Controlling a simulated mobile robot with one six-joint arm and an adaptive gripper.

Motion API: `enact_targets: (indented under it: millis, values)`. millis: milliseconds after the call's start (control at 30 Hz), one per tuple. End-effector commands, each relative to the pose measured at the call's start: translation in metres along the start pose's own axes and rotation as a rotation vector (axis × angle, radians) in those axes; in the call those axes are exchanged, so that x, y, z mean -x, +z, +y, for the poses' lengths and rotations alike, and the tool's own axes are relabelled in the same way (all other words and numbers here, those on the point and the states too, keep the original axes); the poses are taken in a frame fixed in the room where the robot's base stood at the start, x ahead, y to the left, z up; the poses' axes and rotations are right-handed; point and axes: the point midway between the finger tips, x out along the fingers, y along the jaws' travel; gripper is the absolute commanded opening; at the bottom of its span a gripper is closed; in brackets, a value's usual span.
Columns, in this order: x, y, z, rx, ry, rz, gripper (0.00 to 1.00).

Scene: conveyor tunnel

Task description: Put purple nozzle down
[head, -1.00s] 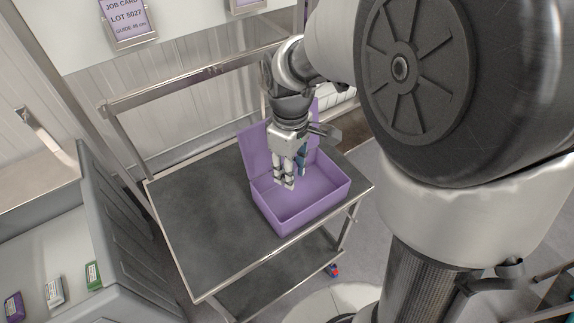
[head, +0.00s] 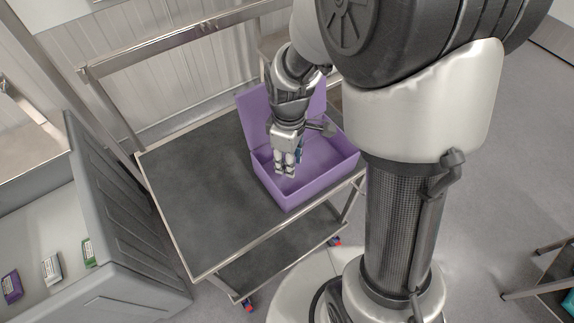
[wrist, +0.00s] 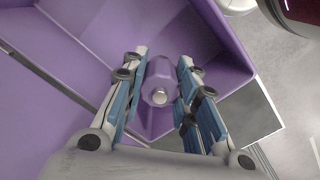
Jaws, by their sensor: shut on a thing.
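The purple nozzle (wrist: 160,82) is between the two fingers of my gripper (wrist: 161,70) in the wrist view, with its round metal end facing the camera. My gripper also shows in the head view (head: 286,172), pointing down inside the open purple box (head: 315,185). It is shut on the nozzle. The nozzle is hidden by the fingers in the head view. In the wrist view the box's walls and floor (wrist: 100,25) surround the nozzle. I cannot tell whether the nozzle touches the box floor.
The box stands with its lid raised at the back, on the right of a dark-topped metal cart (head: 195,200). The cart's left side is bare. A grey bin (head: 105,250) at the left holds purple, white and green packets (head: 52,269).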

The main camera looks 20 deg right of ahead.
Motion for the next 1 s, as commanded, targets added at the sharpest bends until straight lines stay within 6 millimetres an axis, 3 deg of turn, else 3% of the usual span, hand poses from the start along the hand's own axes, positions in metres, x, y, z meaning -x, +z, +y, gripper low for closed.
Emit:
enact_targets:
  millis: [167, 367, 767, 800, 1000]
  values:
    - [-0.014, 0.000, 0.000, 0.000, -0.001, -0.001, 0.00]
    - [-0.044, 0.001, -0.001, 0.000, -0.003, -0.002, 0.00]
    - [-0.049, 0.000, 0.000, 0.000, 0.000, 0.000, 0.00]
    - [-0.049, 0.000, 0.000, 0.000, 0.000, 0.000, 0.29]
    - [-0.048, 0.000, 0.000, 0.000, 0.000, 0.000, 0.42]
